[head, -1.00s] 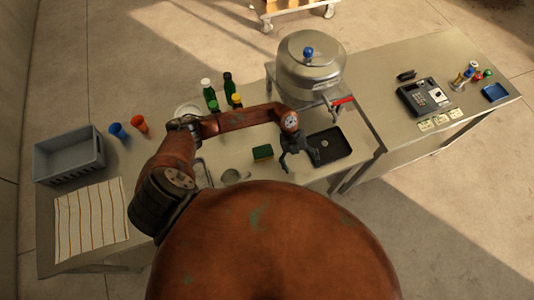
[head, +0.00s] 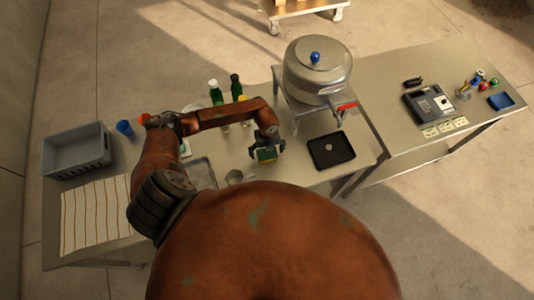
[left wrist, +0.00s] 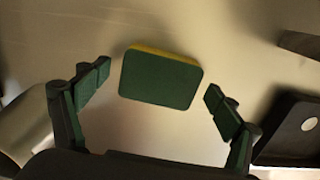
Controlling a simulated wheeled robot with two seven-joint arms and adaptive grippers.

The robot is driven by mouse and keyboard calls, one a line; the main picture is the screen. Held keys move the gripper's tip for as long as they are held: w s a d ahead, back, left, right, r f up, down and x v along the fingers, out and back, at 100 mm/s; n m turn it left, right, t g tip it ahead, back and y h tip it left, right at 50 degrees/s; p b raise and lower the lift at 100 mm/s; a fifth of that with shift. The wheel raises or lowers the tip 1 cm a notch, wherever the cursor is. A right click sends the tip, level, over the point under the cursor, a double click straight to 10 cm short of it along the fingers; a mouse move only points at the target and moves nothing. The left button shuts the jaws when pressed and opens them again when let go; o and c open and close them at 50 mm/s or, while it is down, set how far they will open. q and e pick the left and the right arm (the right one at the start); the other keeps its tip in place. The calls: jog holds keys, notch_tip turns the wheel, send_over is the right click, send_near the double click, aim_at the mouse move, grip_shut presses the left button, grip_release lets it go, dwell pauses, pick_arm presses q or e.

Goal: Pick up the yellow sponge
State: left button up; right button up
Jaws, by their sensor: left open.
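The yellow sponge (head: 267,155) has a dark green scouring side on top. It lies on the steel table, and my left gripper (head: 264,148) is right at it, partly covering it in the head view. In the left wrist view the sponge (left wrist: 161,78) sits ahead of and between the spread fingers of my left gripper (left wrist: 157,88). Green pads show on the fingers, and gaps remain on both sides of the sponge. The left gripper is open and holds nothing. My right gripper is not in view.
A black tray (head: 331,151) with a pale disc lies right of the sponge. A metal cup (head: 234,177) stands to its left. Bottles (head: 215,95) and a large lidded pot (head: 318,68) are behind. A grey crate (head: 77,152) and striped cloth (head: 95,215) are at left.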

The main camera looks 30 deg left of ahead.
pick_arm(q)
jog(key=shift+f, duration=0.4)
jog(key=shift+c, duration=0.4)
jog(key=c, duration=0.8)
jog(key=shift+o, duration=0.2)
jog(key=shift+r, duration=0.15)
